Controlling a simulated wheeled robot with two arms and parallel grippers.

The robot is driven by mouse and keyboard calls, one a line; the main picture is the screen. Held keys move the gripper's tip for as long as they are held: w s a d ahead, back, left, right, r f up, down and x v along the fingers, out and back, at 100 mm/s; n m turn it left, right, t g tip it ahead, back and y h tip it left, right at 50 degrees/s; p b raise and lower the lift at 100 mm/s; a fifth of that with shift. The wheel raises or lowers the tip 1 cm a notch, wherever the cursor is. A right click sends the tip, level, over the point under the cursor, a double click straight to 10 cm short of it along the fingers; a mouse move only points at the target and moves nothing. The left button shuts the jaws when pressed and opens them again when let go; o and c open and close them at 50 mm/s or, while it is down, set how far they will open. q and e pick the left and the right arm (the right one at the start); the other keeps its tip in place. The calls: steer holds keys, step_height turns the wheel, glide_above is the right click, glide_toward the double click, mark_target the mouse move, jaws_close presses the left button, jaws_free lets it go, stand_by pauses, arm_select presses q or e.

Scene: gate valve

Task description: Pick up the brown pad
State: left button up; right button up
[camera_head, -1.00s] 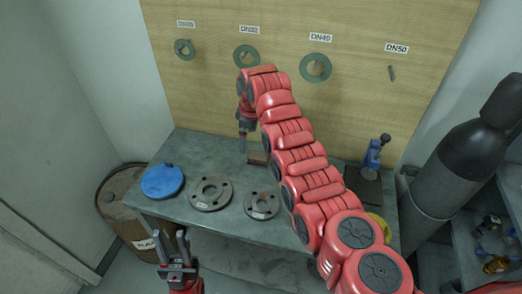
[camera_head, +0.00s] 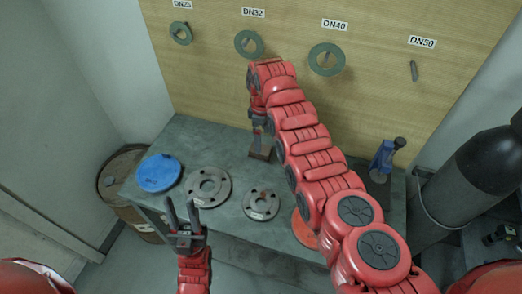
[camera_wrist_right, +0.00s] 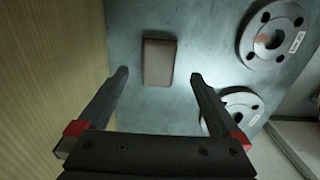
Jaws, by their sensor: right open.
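The brown pad (camera_head: 263,153) lies on the grey-green table near the back board. It is a small flat block. The right wrist view shows all of it (camera_wrist_right: 159,62), between and just beyond my fingertips. My right gripper (camera_wrist_right: 160,76) is open and empty, one finger to each side of the pad's line. In the head view the right gripper (camera_head: 259,137) points down over the pad and partly covers it. My left gripper (camera_head: 182,206) is open and empty, with fingers pointing up, near the table's front left edge.
A blue disc (camera_head: 158,173) and two grey flanges (camera_head: 208,187) (camera_head: 261,205) lie along the table's front. A blue tool (camera_head: 382,158) stands at the right. Green rings (camera_head: 327,60) hang on the wooden board (camera_head: 290,100). An orange-red disc (camera_head: 304,232) is partly behind my right arm.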

steer(key=shift+a+f, duration=0.1)
steer(key=shift+f, duration=0.7)
steer(key=shift+f+b, duration=0.35)
steer(key=shift+b, duration=0.1)
step_height(320, 180, down, 4)
steer(key=b, duration=0.4)
steer(key=shift+w+f, duration=0.15)
steer(key=shift+f, duration=0.1)
steer(key=shift+r, duration=0.1)
steer(key=shift+c, duration=1)
steer(key=c, duration=1.2)
